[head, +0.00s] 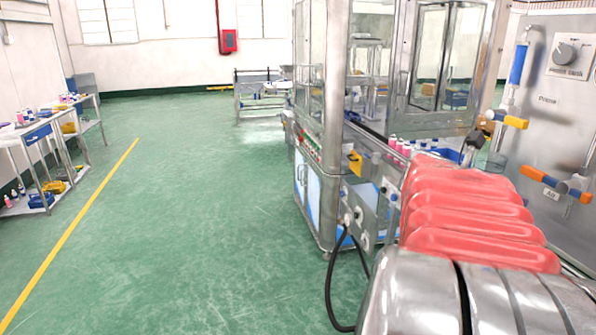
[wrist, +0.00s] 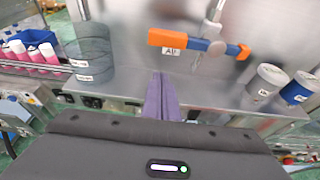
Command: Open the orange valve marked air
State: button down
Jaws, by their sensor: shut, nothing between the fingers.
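The orange valve marked Air (head: 533,174) is on the steel panel at the right of the head view. In the wrist view the valve (wrist: 182,41) shows at the upper middle. Its orange and blue handle lies nearly horizontal, across a thin upright pipe, with the Air label just below its left part. My gripper (wrist: 162,80) has its purple fingers together and empty. In the wrist view the tips appear below the orange left part of the handle, with a visible gap between. I cannot tell the depth of that gap.
In the wrist view a clear cylinder (wrist: 88,58) stands left, near pink bottles (wrist: 42,54); two labelled containers (wrist: 266,82) stand right. Open green floor (head: 190,210) lies left.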

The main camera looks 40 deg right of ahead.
aim_at(549, 179)
jog(key=shift+r, duration=2.05)
jog(key=shift+s+r, duration=0.1)
jog(key=shift+w+r+m, duration=0.1)
jog(key=shift+w+m, duration=0.15)
jog(key=shift+m, duration=0.05)
